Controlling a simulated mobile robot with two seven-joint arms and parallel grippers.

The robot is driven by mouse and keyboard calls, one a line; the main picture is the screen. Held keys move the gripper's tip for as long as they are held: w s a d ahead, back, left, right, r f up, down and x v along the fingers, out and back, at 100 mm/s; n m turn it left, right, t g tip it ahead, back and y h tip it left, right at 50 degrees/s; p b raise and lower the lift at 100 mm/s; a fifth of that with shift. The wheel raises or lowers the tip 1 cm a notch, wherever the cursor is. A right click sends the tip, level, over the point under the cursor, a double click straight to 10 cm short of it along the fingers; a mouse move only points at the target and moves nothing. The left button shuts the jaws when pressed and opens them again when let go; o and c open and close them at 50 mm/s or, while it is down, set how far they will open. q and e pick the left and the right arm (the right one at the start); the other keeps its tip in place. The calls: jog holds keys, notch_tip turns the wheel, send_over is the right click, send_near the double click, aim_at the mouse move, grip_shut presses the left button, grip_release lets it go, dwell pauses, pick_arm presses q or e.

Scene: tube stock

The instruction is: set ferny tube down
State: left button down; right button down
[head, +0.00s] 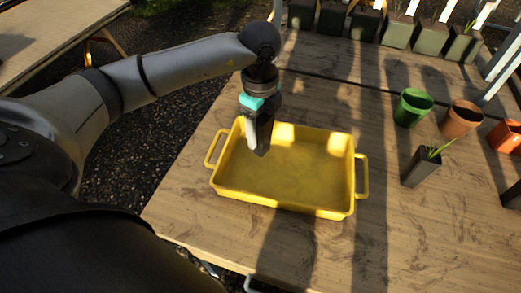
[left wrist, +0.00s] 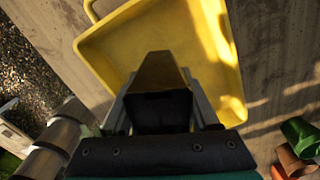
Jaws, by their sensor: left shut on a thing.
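My left gripper (head: 258,142) hangs over the left part of a yellow tray (head: 335,207), pointing down. It is shut on a dark, square-sided tube (head: 265,137). In the left wrist view the tube (left wrist: 162,108) sits between the two fingers with the yellow tray (left wrist: 110,45) behind it. No fern leaves show clearly on the held tube, so I cannot tell its plant. Whether its lower end touches the tray floor is also unclear. The tray looks otherwise empty. My right gripper is not in view.
Right of the tray stand a dark tube with green leaves (head: 420,168), a green pot (head: 412,108), a brown pot (head: 461,119) and an orange pot (head: 505,136). Several square pots (head: 398,31) line the table's back. The wooden table (head: 400,235) is clear at the front right.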

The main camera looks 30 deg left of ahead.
aim_at(260, 147)
pick_arm(q)
notch_tip(260, 147, down, 7)
jog(key=shift+r+b, duration=0.1)
jog(key=shift+b, duration=0.45)
jog(key=shift+c, duration=0.7)
grip_release()
jog(key=shift+r, duration=0.35)
notch_tip(260, 147, up, 12)
jog(key=shift+f+p, duration=0.25)
jog(key=shift+p, duration=0.8)
